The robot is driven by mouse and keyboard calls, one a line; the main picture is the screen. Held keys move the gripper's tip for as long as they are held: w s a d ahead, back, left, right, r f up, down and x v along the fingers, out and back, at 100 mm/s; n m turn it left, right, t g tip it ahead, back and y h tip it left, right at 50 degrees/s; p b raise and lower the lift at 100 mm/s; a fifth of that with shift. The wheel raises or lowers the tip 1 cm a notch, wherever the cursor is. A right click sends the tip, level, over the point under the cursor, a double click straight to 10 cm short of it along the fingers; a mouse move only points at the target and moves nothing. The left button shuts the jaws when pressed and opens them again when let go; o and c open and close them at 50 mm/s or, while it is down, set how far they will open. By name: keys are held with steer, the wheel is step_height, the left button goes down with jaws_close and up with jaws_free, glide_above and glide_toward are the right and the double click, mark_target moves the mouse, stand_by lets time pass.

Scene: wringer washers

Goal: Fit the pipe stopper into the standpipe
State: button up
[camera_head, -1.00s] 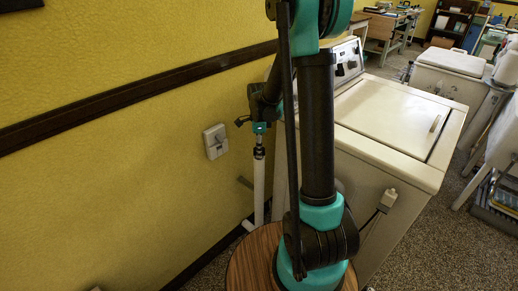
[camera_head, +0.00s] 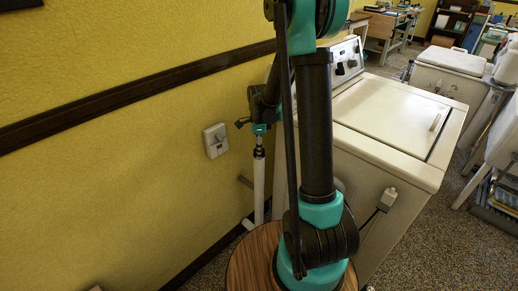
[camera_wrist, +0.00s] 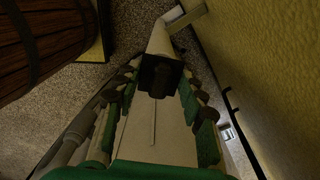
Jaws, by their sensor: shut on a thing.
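The standpipe (camera_head: 259,190) is a white upright pipe close to the yellow wall. It also shows in the wrist view (camera_wrist: 160,40), running away beyond the fingers. My gripper (camera_head: 259,146) is directly above the pipe's top, pointing down. In the wrist view my gripper (camera_wrist: 158,88) is shut on a dark, square-edged piece, which looks like the pipe stopper (camera_wrist: 158,75). The stopper lines up with the pipe's top end and hides its mouth. I cannot tell whether it sits in the pipe, touches it or is just above.
A white washer (camera_head: 390,120) stands to the right of the pipe. A grey wall box (camera_head: 215,141) is on the wall to the left. A round wooden top (camera_head: 252,262) is in front, below my arm. Speckled floor shows around the pipe's foot.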

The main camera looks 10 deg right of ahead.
steer(key=shift+f, duration=0.4)
steer(key=o, duration=1.3)
step_height(320, 180, up, 12)
steer(key=s+d+f+n+t, duration=0.1)
steer(key=s+f+n, duration=0.1)
steer(key=s+n, duration=0.4)
steer(key=s+d+f+n+t, duration=0.1)
steer(key=s+f+n, duration=0.1)
steer(key=s+n, duration=0.5)
steer(key=s+d+f+n+t, duration=0.2)
steer(key=s+n, duration=0.4)
steer(key=s, duration=0.3)
steer(key=shift+d+n, duration=0.1)
steer(key=shift+n, duration=0.3)
